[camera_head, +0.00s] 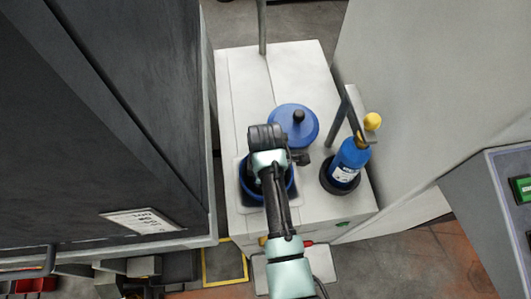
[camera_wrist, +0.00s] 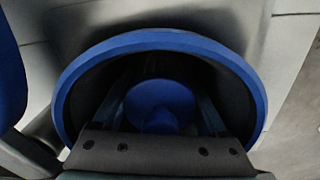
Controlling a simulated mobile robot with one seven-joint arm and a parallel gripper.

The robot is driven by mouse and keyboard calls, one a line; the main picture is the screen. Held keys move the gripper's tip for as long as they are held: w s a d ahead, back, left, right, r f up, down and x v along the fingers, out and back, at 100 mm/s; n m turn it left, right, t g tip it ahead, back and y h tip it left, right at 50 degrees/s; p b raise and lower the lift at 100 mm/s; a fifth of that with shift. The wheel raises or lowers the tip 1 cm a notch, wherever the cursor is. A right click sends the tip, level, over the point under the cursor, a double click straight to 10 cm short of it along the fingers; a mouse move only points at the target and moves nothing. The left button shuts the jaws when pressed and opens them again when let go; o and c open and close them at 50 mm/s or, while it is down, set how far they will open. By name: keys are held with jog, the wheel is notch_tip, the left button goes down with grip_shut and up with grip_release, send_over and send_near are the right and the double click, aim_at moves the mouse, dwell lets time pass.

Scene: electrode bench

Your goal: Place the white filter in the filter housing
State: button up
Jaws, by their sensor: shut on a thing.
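The filter housing (camera_wrist: 244,75) is a round vessel with a thick blue rim and a dark inside. In the head view its blue rim (camera_head: 291,184) shows on the bench, partly covered by my arm. My gripper (camera_wrist: 162,92) points down into the housing, with its fingers inside the rim. A rounded thing that looks blue (camera_wrist: 160,115) sits between the fingers, and my gripper is shut on it. No clearly white filter shows; I cannot tell whether this shaded thing is the filter. Its underside and any contact with the housing floor are hidden.
A blue lid (camera_head: 284,114) with a black knob lies behind the housing. A blue bottle (camera_head: 350,157) with a yellow top stands in a black holder to the right, beside a grey post. The pale bench top (camera_head: 305,62) is clear at the back. A dark cabinet (camera_head: 130,90) stands left.

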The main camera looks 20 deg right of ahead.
jog(key=shift+f, duration=0.15)
jog(key=o, duration=1.4)
notch_tip(320, 180, up, 12)
jog(key=shift+r+p, duration=0.15)
jog(key=shift+p, duration=0.5)
